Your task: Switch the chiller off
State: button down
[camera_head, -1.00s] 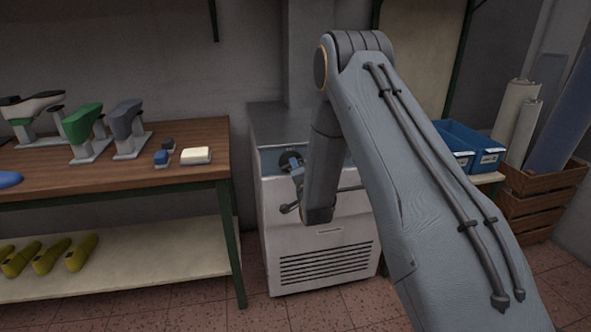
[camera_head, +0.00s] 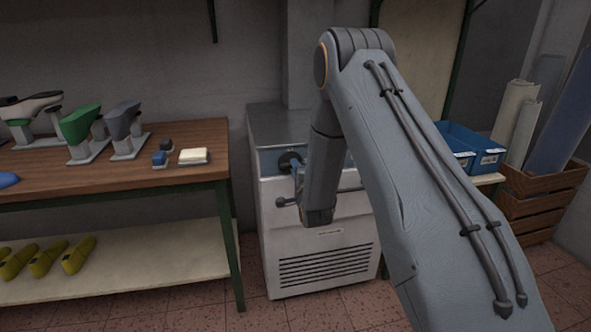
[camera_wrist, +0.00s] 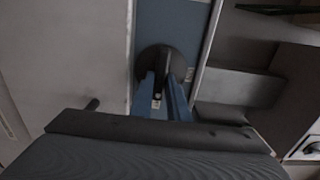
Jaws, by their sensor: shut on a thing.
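The chiller (camera_head: 285,245) is a pale floor-standing cabinet with a grey top, a blue-grey control strip and a slotted grille low on its front. A dark round knob (camera_head: 289,161) sits at the left of the strip. In the wrist view the dark knob (camera_wrist: 166,66) is at the upper middle, on the blue panel (camera_wrist: 180,22). My gripper (camera_wrist: 166,92) has its two blue fingers closed on the knob. In the head view my forearm covers the right part of the control strip, and the fingers show only as a small blue patch.
A bar handle (camera_head: 283,202) sticks out below the strip, close to my wrist. A wooden workbench (camera_head: 60,178) with shoe lasts stands on the left. Blue bins (camera_head: 487,158) and a wooden crate (camera_head: 540,200) are on the right.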

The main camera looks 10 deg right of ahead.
jog(key=c, duration=1.7)
grip_release()
jog(key=s, duration=0.7)
jog(key=shift+s+b, duration=0.4)
